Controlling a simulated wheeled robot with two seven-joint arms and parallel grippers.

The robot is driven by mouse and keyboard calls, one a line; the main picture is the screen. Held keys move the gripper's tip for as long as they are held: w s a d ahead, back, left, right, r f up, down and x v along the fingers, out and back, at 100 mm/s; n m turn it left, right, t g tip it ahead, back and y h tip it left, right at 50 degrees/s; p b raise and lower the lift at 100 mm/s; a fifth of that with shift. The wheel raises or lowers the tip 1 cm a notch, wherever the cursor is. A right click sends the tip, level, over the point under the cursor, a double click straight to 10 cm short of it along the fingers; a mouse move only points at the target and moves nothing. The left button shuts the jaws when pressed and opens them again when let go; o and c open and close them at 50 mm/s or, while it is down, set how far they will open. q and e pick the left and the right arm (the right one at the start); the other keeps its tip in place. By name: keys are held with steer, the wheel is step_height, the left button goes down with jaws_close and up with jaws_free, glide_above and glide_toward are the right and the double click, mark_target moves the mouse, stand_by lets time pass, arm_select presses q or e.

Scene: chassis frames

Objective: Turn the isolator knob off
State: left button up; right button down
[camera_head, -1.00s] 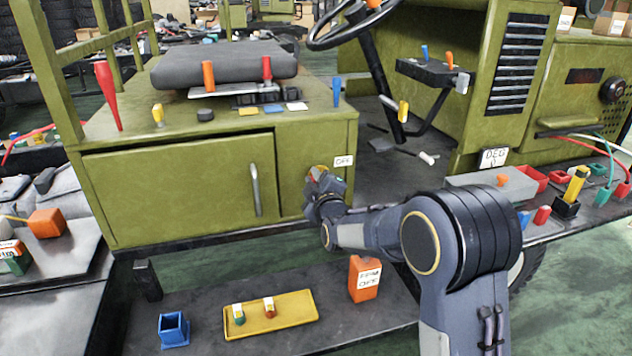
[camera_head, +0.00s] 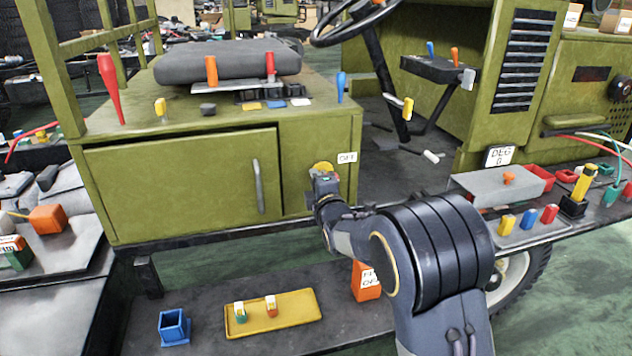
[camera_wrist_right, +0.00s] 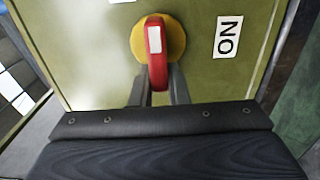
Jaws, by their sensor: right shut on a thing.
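The isolator knob is a red handle (camera_wrist_right: 157,68) with a white mark on a round yellow plate (camera_wrist_right: 176,31). In the right wrist view the handle points up and down the picture. My right gripper (camera_wrist_right: 161,76) is shut on the handle, one finger on each side. In the head view the yellow plate (camera_head: 322,167) shows above my right gripper (camera_head: 324,177) on the green cabinet front, and the fingers are hard to make out. An ON label (camera_wrist_right: 228,37) shows sideways in the wrist view. My left gripper is not in view.
A cabinet door (camera_head: 185,185) with an upright handle (camera_head: 259,186) is left of the knob. Below lie a yellow tray (camera_head: 290,315), a blue holder (camera_head: 174,328) and an orange box (camera_head: 366,280), partly hidden by my arm. A grey box (camera_head: 500,185) stands at right.

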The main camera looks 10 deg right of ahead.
stand_by(0.3)
steer(key=c, duration=1.4)
jaws_free()
steer(key=s, duration=0.7)
steer(key=shift+s, duration=0.4)
steer(key=shift+d, duration=0.15)
